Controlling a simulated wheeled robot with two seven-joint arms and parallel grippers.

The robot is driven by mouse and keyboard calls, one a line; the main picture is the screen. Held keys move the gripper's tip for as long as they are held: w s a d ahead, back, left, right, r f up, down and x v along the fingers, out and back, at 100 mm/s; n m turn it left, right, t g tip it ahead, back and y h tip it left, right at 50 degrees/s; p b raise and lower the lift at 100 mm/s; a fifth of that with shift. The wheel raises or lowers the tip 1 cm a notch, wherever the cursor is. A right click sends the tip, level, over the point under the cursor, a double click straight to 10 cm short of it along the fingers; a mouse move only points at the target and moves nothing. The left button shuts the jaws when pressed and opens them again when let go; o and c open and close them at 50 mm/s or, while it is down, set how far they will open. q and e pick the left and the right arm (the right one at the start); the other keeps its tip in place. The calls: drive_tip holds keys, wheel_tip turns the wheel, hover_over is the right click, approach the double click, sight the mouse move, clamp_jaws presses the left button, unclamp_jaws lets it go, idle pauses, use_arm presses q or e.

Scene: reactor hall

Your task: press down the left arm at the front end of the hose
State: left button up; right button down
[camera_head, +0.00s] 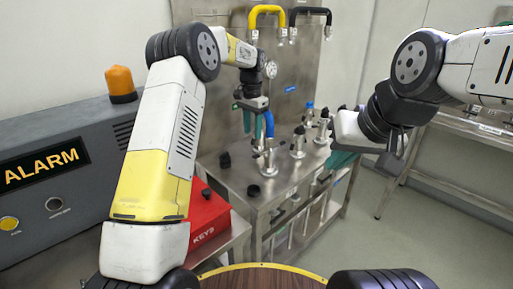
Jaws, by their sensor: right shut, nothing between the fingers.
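The blue hose (269,124) shows as a short upright piece above the front metal fitting (268,160) on the steel bench. Its lower end meets the top of this fitting. The small arms at that end are too small to tell apart. My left gripper (254,125) points down with teal fingers just left of the hose, above the bench. I cannot tell whether it touches or grips the hose. My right gripper (339,160) is shut and empty, at the bench's right side, to the right of the fittings and apart from the hose end.
More metal fittings stand on the bench (236,177), at the middle (298,146) and back (323,128). Black caps lie at its left. A yellow hose (267,9) and black hose (311,11) hang behind. A red key box (207,218) and grey alarm console (60,200) stand left.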

sight(255, 156)
use_arm(q)
drive_tip(key=f, duration=0.1)
drive_tip(key=w+f, duration=0.1)
drive_tip(key=d+f, duration=0.1)
drive_tip(key=shift+w+f, duration=0.15)
wheel_tip(255, 156, down, 7)
drive_tip(key=shift+f, duration=0.15)
clamp_jaws()
